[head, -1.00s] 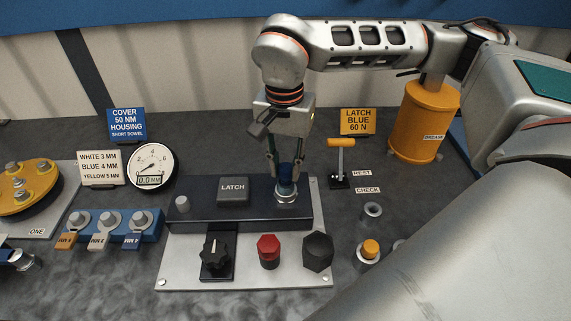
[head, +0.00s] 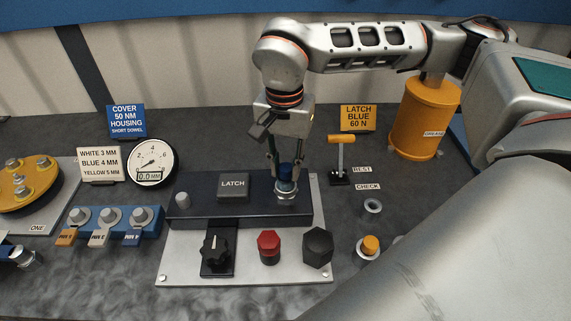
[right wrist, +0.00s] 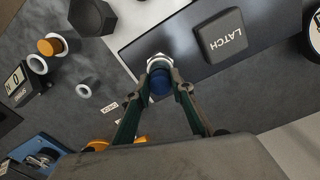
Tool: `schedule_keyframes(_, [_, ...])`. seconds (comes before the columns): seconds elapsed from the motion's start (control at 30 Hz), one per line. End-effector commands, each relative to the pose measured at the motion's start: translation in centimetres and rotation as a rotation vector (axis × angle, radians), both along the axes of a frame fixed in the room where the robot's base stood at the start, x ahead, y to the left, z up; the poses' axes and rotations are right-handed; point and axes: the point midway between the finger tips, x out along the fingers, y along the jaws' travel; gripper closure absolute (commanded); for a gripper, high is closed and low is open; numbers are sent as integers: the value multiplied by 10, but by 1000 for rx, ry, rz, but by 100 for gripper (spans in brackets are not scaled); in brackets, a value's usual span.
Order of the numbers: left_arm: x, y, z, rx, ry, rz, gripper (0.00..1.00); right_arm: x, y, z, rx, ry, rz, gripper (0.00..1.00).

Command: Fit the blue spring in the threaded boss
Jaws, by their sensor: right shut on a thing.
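The blue spring (head: 287,172) is held between the fingers of my right gripper (head: 287,178), directly over the threaded boss (head: 285,195). The boss is a silver metal ring on the right end of the dark latch block. In the right wrist view the blue spring (right wrist: 159,82) sits between the fingertips of the right gripper (right wrist: 160,86), with the silver boss (right wrist: 158,61) just beyond it. The spring's lower end is at the boss; I cannot tell how deep it sits. My left gripper is not in view.
The block with the LATCH button (head: 233,187) stands on a light plate (head: 180,266) with a black knob (head: 215,250), a red cap (head: 268,245) and a black hex cap (head: 318,246). An orange-handled lever (head: 341,160) stands to the right, near a yellow grease can (head: 424,120).

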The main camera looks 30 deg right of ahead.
Motion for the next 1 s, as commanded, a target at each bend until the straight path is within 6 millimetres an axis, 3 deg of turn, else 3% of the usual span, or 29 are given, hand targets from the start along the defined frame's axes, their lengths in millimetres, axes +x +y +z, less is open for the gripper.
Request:
schedule_keyframes(0.37, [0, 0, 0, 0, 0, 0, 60, -1, 0, -6, -1, 2, -1, 93])
schedule_keyframes(0.4, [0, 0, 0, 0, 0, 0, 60, -1, 0, -6, -1, 2, -1, 67])
schedule_keyframes(0.43, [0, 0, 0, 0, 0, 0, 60, -1, 0, -6, -1, 2, -1, 59])
schedule_keyframes(0.47, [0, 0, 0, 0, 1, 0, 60, -1, 0, -6, -1, 2, -1, 58])
schedule_keyframes(0.83, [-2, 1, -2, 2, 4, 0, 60, 0, 0, -3, 0, 0, 0, 58])
schedule_keyframes(1.0, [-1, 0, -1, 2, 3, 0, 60, 1, 0, 17, 0, -4, -1, 58])
